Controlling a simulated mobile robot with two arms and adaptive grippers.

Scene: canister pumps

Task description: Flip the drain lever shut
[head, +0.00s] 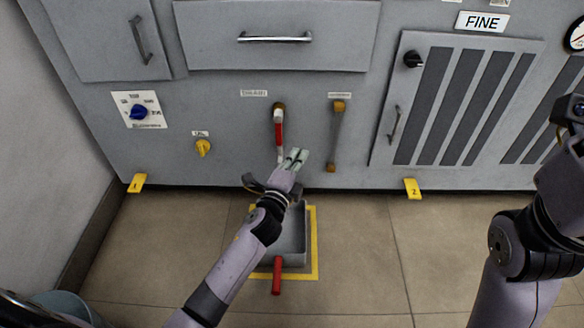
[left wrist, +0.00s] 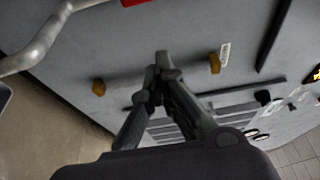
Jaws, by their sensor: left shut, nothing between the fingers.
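The drain lever (head: 278,133) is a red handle below a brass fitting on the grey cabinet front, under a label that seems to read DRAIN. It points down along a pale pipe. My left gripper (head: 296,158) is shut and empty, just below and right of the lever's lower end. I cannot tell whether they touch. In the left wrist view, the shut fingertips (left wrist: 163,60) are in front of the cabinet, and a piece of the red lever (left wrist: 136,2) shows at the top edge. My right gripper is out of view; only the right arm shows.
A vertical tube (head: 336,140) with brass ends is right of the lever. A grey pan (head: 292,230) with a red handle (head: 276,278) sits in a yellow floor outline below. A blue knob (head: 139,112) and yellow knob (head: 203,147) are left. A louvred door (head: 400,80) is right.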

